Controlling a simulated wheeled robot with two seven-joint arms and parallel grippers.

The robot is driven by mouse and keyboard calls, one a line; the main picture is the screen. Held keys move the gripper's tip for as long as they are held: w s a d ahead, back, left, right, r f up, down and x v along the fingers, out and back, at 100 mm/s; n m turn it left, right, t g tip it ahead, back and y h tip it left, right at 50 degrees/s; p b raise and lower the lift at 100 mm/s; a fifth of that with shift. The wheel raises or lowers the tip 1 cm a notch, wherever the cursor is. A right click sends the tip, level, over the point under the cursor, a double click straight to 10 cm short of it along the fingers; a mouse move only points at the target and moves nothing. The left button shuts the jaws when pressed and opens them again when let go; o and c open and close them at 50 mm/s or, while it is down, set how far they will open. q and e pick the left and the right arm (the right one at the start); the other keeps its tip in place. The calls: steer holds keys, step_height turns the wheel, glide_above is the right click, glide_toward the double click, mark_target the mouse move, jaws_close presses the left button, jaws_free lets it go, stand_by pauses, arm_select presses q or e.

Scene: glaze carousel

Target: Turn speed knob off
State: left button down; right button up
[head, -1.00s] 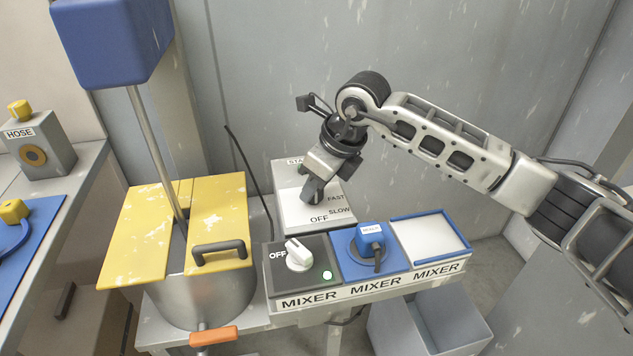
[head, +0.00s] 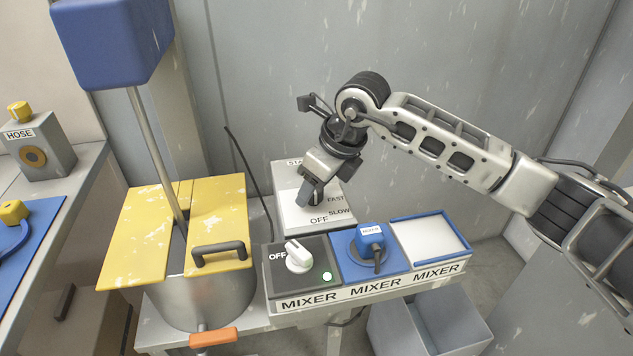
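The speed control is a pale grey box (head: 288,212) behind the mixer panel, with FAST, SLOW and OFF printed on its sloping face. My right gripper (head: 306,194) comes down from above onto the middle of this face, just above the word OFF. The speed knob itself is hidden behind the gripper, so I cannot tell which mark it points to. The fingers are seen edge-on, and whether they grip the knob is not visible. My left gripper is not in view.
At left is a metal pot (head: 208,297) with yellow lids (head: 147,229). A grey bin (head: 452,313) stands below.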

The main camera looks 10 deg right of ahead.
steer(key=v, duration=1.6)
steer(key=shift+d+f, duration=0.1)
